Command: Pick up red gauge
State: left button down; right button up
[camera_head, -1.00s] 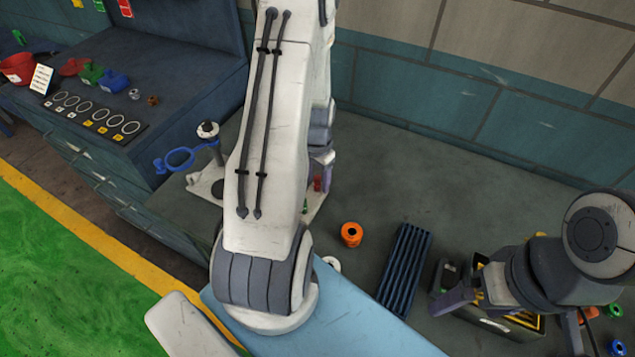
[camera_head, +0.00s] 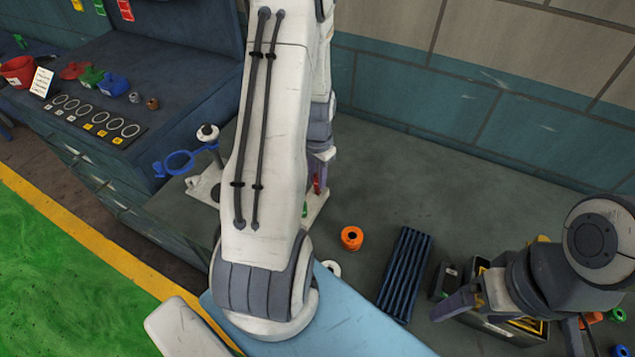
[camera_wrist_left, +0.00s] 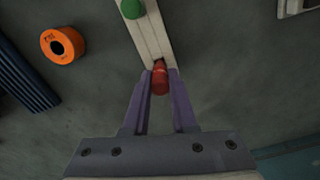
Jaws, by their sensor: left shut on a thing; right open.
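The red gauge (camera_wrist_left: 160,80) is a small red cylinder in the left wrist view, at the end of a pale bar, between the fingertips of my left gripper (camera_wrist_left: 160,77). My left gripper is shut on it. In the head view only a sliver of red (camera_head: 317,184) shows beside my left gripper (camera_head: 318,172), mostly behind my left arm. My right gripper (camera_head: 455,300) is open near a dark case at the lower right.
A green piece (camera_wrist_left: 131,9) sits on the same pale bar (camera_wrist_left: 150,38). An orange ring (camera_head: 351,238) and a dark ribbed block (camera_head: 405,275) lie on the bench. Bench is clear toward the back wall.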

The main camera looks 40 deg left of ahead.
pick_arm(q)
jog(key=shift+w+r, duration=0.1)
jog(key=shift+r, duration=0.7)
jog(key=s+d+r+b, duration=0.2)
jog(key=d+r, duration=0.5)
jog(key=d, duration=0.4)
jog(key=shift+d, duration=0.25)
jog(key=shift+s, duration=0.1)
